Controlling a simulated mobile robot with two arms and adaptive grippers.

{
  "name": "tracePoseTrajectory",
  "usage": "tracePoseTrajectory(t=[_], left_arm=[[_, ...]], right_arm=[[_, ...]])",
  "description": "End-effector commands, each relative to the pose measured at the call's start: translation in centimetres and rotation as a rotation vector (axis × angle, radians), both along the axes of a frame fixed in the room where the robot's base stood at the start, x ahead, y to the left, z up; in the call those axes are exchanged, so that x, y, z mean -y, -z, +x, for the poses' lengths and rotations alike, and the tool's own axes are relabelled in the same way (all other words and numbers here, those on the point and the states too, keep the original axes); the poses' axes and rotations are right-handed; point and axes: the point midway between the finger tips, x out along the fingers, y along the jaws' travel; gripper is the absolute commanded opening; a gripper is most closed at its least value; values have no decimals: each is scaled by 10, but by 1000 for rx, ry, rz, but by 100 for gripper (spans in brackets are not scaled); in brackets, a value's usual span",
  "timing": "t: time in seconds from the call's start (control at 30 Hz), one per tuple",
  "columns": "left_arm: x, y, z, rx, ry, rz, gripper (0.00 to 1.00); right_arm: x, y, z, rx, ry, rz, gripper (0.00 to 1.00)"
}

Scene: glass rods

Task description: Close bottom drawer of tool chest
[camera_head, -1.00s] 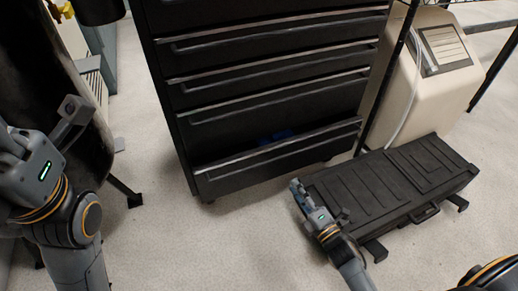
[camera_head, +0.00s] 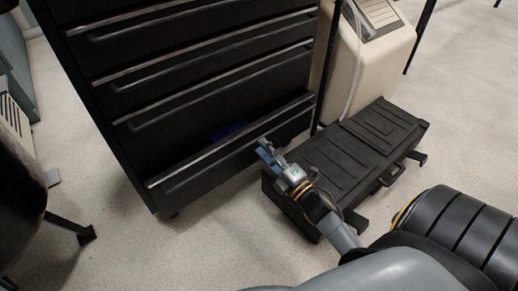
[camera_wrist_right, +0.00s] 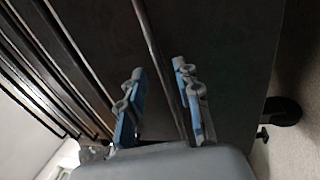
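The black tool chest (camera_head: 105,125) stands at the centre left of the head view. Its bottom drawer (camera_head: 205,174) is pulled part way out, and a blue item (camera_head: 229,131) shows in the gap behind its front. My right gripper (camera_head: 265,148) is at the drawer front, right of its middle; I cannot tell whether it touches. In the right wrist view the two blue-grey fingers (camera_wrist_right: 160,100) are apart with nothing held, and a long drawer edge or handle (camera_wrist_right: 152,40) runs behind the space between them. My left gripper is out of view.
A black lidded case (camera_head: 345,155) lies on the floor right of the chest, close beside my right forearm. A beige machine (camera_head: 365,60) stands behind it. A dark stand leg (camera_head: 70,225) is at the left.

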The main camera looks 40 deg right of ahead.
Motion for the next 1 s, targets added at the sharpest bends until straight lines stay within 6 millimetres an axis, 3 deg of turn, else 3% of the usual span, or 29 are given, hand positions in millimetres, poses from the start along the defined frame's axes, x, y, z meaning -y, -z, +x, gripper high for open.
tracePoseTrajectory(t=[0.2,0.57,0.73,1.0], left_arm=[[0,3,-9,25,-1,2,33],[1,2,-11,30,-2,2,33],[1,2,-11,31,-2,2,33],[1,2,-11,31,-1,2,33]], right_arm=[[-2,-4,24,1,-1,1,33],[-2,-5,28,-1,0,1,33],[-2,-5,28,-1,0,1,0],[-2,-5,28,-1,0,1,0]])
